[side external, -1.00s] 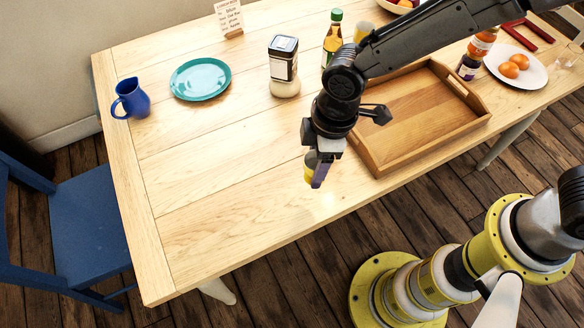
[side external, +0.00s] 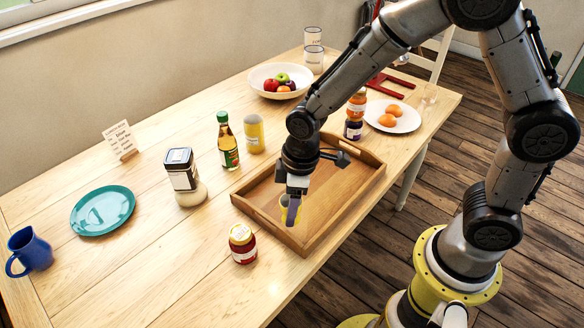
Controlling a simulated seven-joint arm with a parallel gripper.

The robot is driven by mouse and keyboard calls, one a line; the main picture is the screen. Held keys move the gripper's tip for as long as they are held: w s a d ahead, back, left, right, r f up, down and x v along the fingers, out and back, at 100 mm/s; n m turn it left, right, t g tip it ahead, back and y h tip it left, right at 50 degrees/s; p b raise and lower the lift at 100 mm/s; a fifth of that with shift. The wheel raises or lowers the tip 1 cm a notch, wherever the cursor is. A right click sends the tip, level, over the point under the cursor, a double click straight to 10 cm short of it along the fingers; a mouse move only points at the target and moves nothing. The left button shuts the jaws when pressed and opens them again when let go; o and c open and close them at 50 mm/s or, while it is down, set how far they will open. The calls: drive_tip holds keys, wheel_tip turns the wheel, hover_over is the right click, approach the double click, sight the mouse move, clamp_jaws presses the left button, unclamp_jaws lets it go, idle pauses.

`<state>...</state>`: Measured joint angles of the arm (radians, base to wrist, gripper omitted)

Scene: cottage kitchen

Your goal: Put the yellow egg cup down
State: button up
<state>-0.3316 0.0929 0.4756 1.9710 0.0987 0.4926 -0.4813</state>
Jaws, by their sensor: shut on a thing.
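The yellow egg cup (side external: 284,206) is between the fingers of my gripper (side external: 291,209), which is shut on it. A finger covers part of the cup. Cup and gripper appear over the near left part of the wooden tray (side external: 340,213), inside its rim in the picture. I cannot tell whether the cup's base touches the tray floor. The rest of the tray looks empty.
A red jam jar (side external: 243,246) stands just left of the tray. A black-lidded jar (side external: 184,180) and teal plate (side external: 102,211) stand farther left.

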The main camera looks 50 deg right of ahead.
drive_tip(key=w+d+f+m, duration=0.1)
drive_tip(key=d+m, duration=0.1)
drive_tip(key=d, duration=0.2)
drive_tip(key=w+d+f+m, duration=0.1)
drive_tip(key=w+d+m, duration=0.1)
drive_tip(key=d, duration=0.2)
drive_tip(key=w+d+f+m, duration=0.1)
drive_tip(key=w+d+m, duration=0.1)
drive_tip(key=d+m, duration=0.1)
drive_tip(key=shift+d+f+h, duration=0.4)
drive_tip(key=shift+d, duration=0.35)
drive_tip(key=shift+w+m, duration=0.6)
drive_tip(key=shift+m, duration=0.1)
drive_tip(key=shift+r, duration=0.1)
